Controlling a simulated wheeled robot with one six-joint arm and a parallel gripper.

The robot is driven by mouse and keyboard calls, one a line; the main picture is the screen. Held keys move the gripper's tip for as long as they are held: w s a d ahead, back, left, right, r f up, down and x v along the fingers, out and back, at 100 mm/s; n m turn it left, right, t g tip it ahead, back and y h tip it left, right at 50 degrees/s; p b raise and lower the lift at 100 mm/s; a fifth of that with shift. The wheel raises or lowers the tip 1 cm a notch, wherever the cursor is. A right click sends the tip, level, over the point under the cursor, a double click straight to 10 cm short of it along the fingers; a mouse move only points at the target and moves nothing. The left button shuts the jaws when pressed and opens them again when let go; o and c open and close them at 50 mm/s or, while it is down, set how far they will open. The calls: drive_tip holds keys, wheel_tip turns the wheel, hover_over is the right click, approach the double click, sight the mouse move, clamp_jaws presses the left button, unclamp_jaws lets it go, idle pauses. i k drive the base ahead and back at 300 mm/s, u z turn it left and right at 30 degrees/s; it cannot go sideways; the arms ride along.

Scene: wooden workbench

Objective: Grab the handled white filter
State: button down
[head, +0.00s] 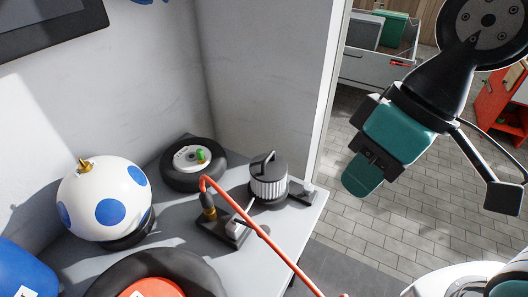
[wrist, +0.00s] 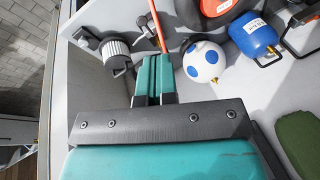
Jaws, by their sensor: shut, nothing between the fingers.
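The handled white filter (head: 270,187) stands upright on the grey bench near its right edge in the head view. It has a white ribbed side, a black top and a black handle. In the wrist view the filter (wrist: 116,48) shows at the upper left, beyond and left of the fingertips. My gripper (head: 362,176) hangs to the right of the bench edge in the head view, apart from the filter. Its teal fingers (wrist: 154,62) are together and empty in the wrist view.
A red-orange rod (head: 255,226) rises in front of the filter. A black ring with a white disc (head: 192,156) stands left of it. A blue-spotted white ball (head: 104,200) sits farther left. A wall (head: 265,80) stands behind, and open tiled floor lies right.

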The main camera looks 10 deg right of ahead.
sight(268, 170)
drive_tip(key=z, duration=1.3)
drive_tip(key=i, duration=2.85)
drive_tip(key=u, duration=4.8)
